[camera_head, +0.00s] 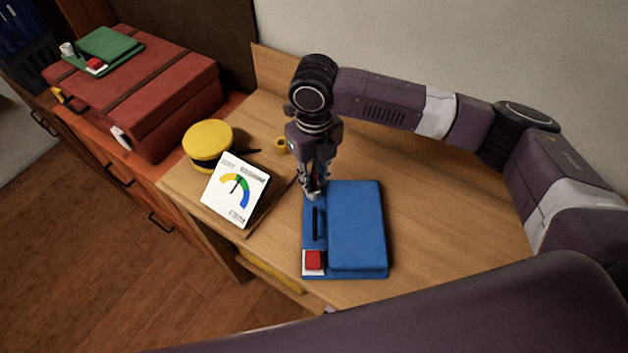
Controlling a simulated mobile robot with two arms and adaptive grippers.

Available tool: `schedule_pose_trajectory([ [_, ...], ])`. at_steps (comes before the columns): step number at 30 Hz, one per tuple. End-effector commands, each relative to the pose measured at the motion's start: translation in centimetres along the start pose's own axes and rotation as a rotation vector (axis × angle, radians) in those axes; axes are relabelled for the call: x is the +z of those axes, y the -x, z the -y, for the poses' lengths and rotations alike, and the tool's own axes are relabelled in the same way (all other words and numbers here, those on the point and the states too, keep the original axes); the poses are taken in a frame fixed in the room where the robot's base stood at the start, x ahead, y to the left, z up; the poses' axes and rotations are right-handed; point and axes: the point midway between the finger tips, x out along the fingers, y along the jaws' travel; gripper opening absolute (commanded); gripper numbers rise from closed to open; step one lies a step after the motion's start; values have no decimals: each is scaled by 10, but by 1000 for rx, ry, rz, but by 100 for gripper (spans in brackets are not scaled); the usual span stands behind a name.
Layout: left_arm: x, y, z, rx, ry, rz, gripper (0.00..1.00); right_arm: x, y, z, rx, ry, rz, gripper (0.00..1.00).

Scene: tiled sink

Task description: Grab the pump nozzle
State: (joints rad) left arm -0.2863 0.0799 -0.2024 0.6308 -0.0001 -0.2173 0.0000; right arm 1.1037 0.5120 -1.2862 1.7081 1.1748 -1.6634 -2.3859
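A blue pump-like unit (357,228) lies flat on the wooden table, with a black bar (315,223) along its left side and a red button (313,260) on a white base at its front left corner. My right gripper (314,191) points down at the unit's back left corner. Its fingers are small and dark here, and I cannot tell whether they are open or shut. No nozzle shows clearly; the gripper covers that corner. My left gripper is not in view.
A white dial gauge card (236,190) leans left of the unit, by a yellow and black round object (208,143). A small yellow ring (281,146) lies behind. A red case (150,85) carries a green unit (108,45) at left. The table's right side is clear.

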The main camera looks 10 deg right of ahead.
Motion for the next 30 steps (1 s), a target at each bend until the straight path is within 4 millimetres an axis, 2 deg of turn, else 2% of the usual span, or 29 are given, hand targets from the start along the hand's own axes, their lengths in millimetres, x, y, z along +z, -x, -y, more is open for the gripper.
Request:
schedule_pose_trajectory([
  [1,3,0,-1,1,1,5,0,0,0,0,0,0,0,16],
  [6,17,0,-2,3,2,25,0,0,0,0,0,0,0,0],
  [11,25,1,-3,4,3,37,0,0,1,0,0,0,0,0],
  [20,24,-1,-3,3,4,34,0,1,6,0,0,0,2,0],
  [26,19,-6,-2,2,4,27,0,1,30,0,0,1,5,0],
  [30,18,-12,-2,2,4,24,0,2,63,0,0,1,7,0],
])
